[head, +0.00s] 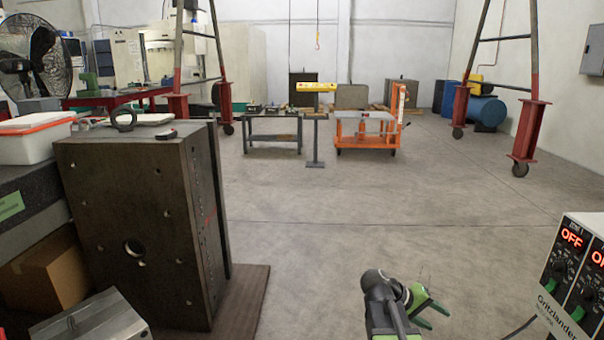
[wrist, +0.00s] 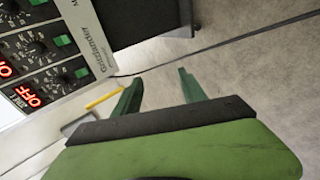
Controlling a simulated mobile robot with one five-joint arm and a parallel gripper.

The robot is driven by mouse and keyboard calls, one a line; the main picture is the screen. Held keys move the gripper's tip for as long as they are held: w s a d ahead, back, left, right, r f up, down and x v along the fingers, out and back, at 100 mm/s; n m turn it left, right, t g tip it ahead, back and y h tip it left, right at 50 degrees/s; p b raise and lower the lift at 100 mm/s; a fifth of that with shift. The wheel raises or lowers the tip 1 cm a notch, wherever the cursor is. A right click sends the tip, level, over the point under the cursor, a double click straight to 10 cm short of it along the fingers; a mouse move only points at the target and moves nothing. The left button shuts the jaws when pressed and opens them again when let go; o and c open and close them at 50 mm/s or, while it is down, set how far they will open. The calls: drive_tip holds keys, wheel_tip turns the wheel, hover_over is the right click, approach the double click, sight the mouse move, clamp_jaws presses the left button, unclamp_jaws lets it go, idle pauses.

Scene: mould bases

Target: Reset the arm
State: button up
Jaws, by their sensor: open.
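My gripper (head: 429,309) shows at the lower right of the head view, on my dark arm, over the bare concrete floor. Its green fingers are spread and nothing is between them. In the wrist view my gripper (wrist: 160,88) also shows open and empty, with two dark green fingers past a black and green body. The fingers touch nothing that I can see.
A control box (head: 575,275) with red OFF displays stands at the right; it also shows in the wrist view (wrist: 55,45). A large dark mould base (head: 130,230) stands at the left. An orange lift cart (head: 365,133) and a workbench (head: 273,135) stand far back. The middle floor is clear.

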drive_tip(key=s+a+f+y, duration=0.3)
drive_tip(key=a+f+y, duration=0.2)
drive_tip(key=a, duration=0.5)
drive_tip(key=s+a+f+y, duration=0.4)
drive_tip(key=a+y, duration=0.1)
drive_tip(key=a, duration=0.5)
wheel_tip(320, 180, up, 34)
drive_tip(key=a+p, duration=0.1)
drive_tip(key=p, duration=3.3)
drive_tip(key=shift+g+y, duration=0.3)
drive_tip(key=shift+g, duration=0.1)
drive_tip(key=shift+a+r, duration=0.1)
